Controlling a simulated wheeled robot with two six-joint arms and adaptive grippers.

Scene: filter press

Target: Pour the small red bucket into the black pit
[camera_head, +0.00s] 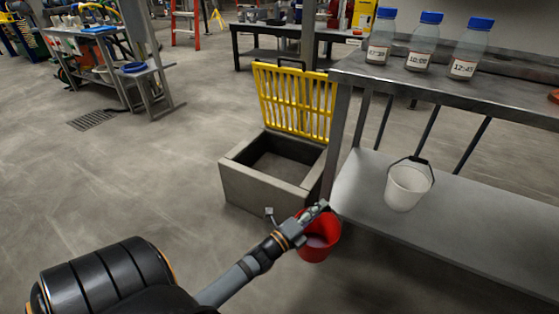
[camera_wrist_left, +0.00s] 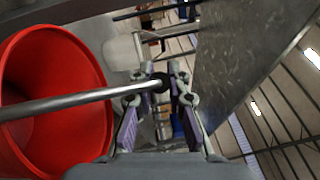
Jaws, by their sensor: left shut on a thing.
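The small red bucket (camera_head: 322,247) hangs in front of the pit's near right corner, beside the bench leg; it also fills the left of the left wrist view (camera_wrist_left: 75,120). My right gripper is out of view.
A metal bench (camera_head: 450,95) stands at the right with several blue-capped bottles (camera_head: 424,43) on top. A white bucket (camera_head: 408,187) sits on its lower shelf (camera_head: 355,190). The floor left of the pit is clear.

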